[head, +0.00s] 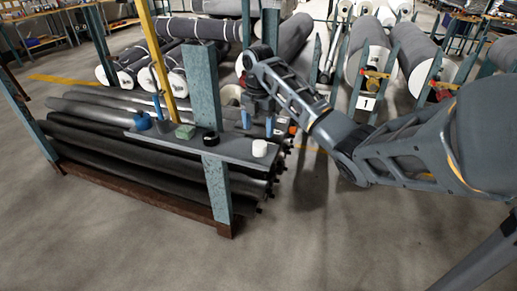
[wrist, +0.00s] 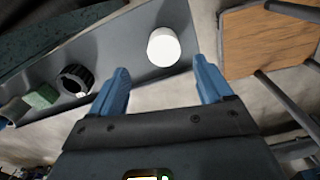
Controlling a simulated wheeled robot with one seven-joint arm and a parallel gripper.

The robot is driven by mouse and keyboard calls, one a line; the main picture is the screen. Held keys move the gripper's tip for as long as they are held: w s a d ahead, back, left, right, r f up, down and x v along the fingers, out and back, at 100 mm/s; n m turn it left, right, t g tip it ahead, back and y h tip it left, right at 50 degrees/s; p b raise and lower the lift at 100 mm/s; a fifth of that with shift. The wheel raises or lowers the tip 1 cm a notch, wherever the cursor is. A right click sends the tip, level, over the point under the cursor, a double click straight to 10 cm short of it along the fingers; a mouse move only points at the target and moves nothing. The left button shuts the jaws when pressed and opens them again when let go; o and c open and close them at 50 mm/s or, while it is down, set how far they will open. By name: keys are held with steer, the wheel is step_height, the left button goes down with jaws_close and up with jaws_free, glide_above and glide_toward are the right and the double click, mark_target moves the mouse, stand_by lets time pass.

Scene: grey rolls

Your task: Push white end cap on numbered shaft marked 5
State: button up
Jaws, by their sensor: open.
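A white end cap (head: 259,148) stands on the grey shelf (head: 236,152) of the shaft rack, near the shelf's right end. It also shows in the wrist view (wrist: 163,47), just ahead of the gap between my fingertips. My gripper (head: 257,127) is open and empty, its two blue fingers pointing down near the cap; it also shows in the wrist view (wrist: 161,70). I see no contact with the cap. Several dark shafts (head: 120,150) lie stacked below the shelf, their ends at the right. I cannot make out a number 5 on any of them.
A black ring (head: 211,139), a green block (head: 185,131) and a blue object (head: 142,121) share the shelf. A teal post (head: 216,185) stands at its front. Large rolls, one with a plate marked 1 (head: 366,103), lie behind. A wooden board (wrist: 268,42) is at the right. The front floor is clear.

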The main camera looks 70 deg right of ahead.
mark_target(260, 143)
steer(key=shift+s+f+p, duration=0.15)
steer(key=shift+f+p, duration=0.15)
steer(key=shift+f, duration=1.65)
steer(key=shift+s+f+p, duration=0.15)
steer(key=shift+f+p, duration=0.1)
steer(key=shift+f, duration=1.65)
steer(key=c, duration=1.1)
